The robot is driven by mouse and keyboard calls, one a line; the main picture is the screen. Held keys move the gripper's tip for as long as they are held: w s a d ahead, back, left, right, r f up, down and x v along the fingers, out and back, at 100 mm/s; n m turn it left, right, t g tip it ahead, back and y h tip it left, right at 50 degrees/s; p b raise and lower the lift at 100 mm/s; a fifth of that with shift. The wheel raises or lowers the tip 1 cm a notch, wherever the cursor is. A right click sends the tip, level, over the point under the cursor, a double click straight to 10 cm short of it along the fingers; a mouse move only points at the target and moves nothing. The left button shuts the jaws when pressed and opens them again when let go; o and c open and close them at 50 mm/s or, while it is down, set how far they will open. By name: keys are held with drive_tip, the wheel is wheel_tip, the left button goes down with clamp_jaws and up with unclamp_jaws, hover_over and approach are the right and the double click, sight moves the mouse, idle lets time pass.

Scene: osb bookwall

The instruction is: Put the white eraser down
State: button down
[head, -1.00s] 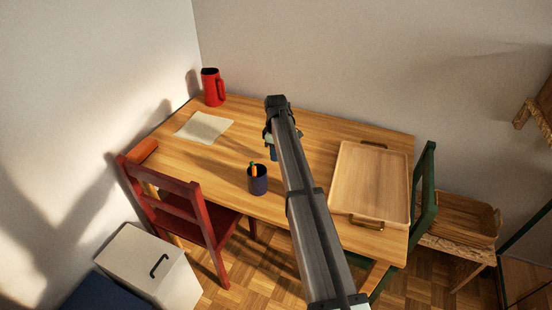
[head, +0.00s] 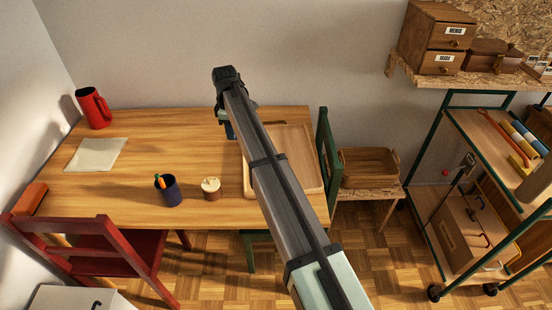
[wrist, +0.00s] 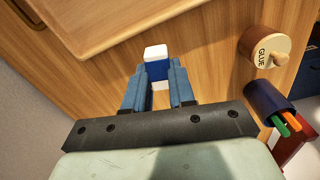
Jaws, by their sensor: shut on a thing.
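The white eraser (wrist: 156,52) with a blue sleeve is between the fingertips of my gripper (wrist: 158,69) in the wrist view. Both blue-grey fingers press its sides, and its white ends stick out. In the head view my gripper (head: 230,130) is over the back part of the wooden table (head: 180,135), just left of the tray. The eraser cannot be made out there. How high it is above the table is hard to tell.
The wooden tray (head: 297,150) lies right of my gripper, partly behind my arm. The glue pot (head: 211,188) and the dark blue pen cup (head: 168,191) stand near the front edge. Paper (head: 96,154) and a red jug (head: 94,108) are at left. The table's middle is clear.

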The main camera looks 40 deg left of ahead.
drive_tip(key=shift+w+d+n, duration=0.65)
drive_tip(key=shift+d+n, duration=0.75)
drive_tip(key=shift+d, duration=4.3)
drive_tip(key=shift+f, duration=5)
drive_tip(key=shift+f, duration=0.15)
drive_tip(key=c, duration=0.9)
unclamp_jaws()
drive_tip(key=shift+c, duration=0.2)
wheel_tip(320, 180, up, 12)
